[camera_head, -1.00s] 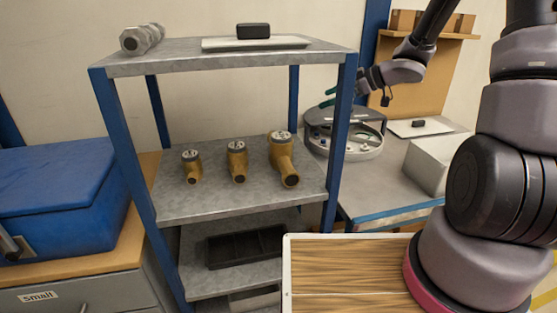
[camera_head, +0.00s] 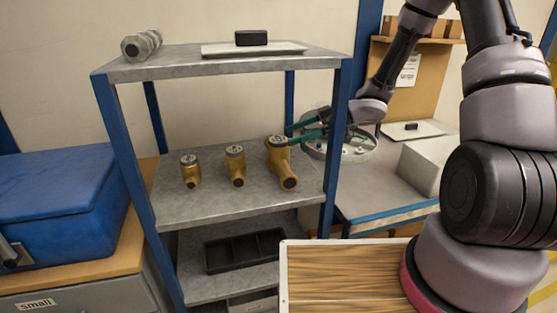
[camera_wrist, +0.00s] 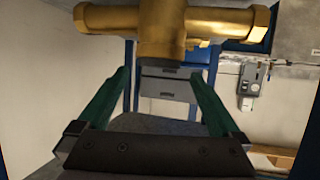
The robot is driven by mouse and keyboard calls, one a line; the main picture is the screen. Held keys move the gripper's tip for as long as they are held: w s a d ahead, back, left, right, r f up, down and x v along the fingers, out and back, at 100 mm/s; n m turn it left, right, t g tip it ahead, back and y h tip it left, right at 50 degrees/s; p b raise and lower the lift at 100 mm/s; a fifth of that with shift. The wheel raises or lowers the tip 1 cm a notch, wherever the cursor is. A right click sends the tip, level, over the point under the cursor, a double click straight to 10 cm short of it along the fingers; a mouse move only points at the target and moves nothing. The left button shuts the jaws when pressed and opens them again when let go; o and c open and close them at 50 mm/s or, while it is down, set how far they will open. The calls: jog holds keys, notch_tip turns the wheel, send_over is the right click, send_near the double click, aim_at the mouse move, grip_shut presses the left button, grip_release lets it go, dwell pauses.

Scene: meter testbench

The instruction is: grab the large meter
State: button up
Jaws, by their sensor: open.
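The large meter (camera_head: 284,165) is a brass pipe fitting with a round dial on top. It stands upright at the right end of a row of three on the rack's middle shelf. My gripper (camera_head: 289,136), with green fingers, is open and reaches in from the right at the level of the meter's top. In the wrist view, the brass body (camera_wrist: 165,28) spans the top of the picture, just beyond the spread fingertips (camera_wrist: 160,76). Nothing is held between the fingers. I cannot tell whether a fingertip touches the meter.
A medium meter (camera_head: 236,167) and a small meter (camera_head: 190,171) stand to its left. The rack's blue right post (camera_head: 336,150) is close to my arm. The top shelf (camera_head: 180,66) is above, and a black divided tray (camera_head: 245,250) is below.

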aim_at(278, 139)
jog(key=x, duration=0.3)
jog(key=shift+w, duration=0.1)
grip_shut()
jog(key=shift+r, duration=0.1)
